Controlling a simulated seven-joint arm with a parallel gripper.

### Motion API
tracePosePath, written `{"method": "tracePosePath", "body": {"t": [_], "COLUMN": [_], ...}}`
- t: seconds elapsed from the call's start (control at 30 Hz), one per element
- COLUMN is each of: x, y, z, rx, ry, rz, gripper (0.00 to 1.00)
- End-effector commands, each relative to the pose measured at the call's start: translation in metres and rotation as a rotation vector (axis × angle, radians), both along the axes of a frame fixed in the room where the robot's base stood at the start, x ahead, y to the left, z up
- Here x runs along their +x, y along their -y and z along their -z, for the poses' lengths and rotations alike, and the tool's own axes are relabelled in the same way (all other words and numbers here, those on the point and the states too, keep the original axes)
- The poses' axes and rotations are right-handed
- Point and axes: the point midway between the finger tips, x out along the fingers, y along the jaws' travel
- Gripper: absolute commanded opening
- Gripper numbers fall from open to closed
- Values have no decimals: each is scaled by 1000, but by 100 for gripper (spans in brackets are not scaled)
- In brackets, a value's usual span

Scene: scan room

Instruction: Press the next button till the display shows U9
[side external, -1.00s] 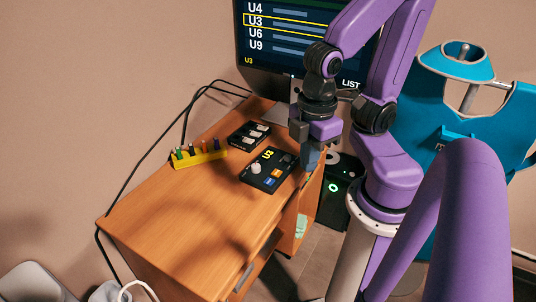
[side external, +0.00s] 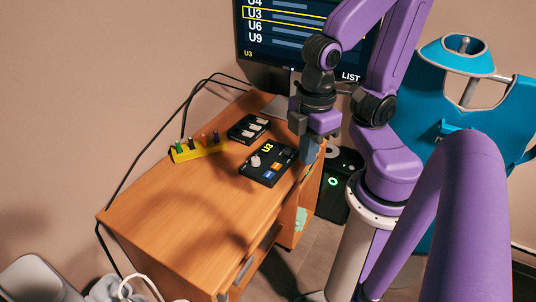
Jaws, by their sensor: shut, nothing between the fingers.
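The control box (side external: 268,164) is black and lies on the desk, with a small display reading U3 (side external: 267,148) in yellow, a white knob (side external: 255,161), and blue and orange buttons (side external: 273,171) along its near edge. Their labels are too small to read. The monitor (side external: 290,40) lists U4, U3, U6 and U9, with a yellow frame around U3; U3 also stands at its lower left and LIST at its lower right. My gripper (side external: 309,152) is shut and empty, at the right end of the box. I cannot tell whether its tips touch anything.
A second black box with white switches (side external: 248,129) lies behind the control box. A yellow rack with coloured pegs (side external: 198,150) stands to the left. The near left part of the desk (side external: 190,225) is clear. A blue apron (side external: 460,110) hangs at the right.

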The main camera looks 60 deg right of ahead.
Motion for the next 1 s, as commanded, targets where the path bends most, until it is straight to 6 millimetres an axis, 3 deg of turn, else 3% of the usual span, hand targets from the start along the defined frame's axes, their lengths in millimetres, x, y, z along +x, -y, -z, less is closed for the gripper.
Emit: {"method": "tracePosePath", "body": {"t": [0.27, 1.0], "x": [17, 80], "y": [0, 0], "z": [9, 37], "rx": [-12, -9], "ry": [-71, -350], "rz": [215, 1083], "gripper": [0, 0]}}
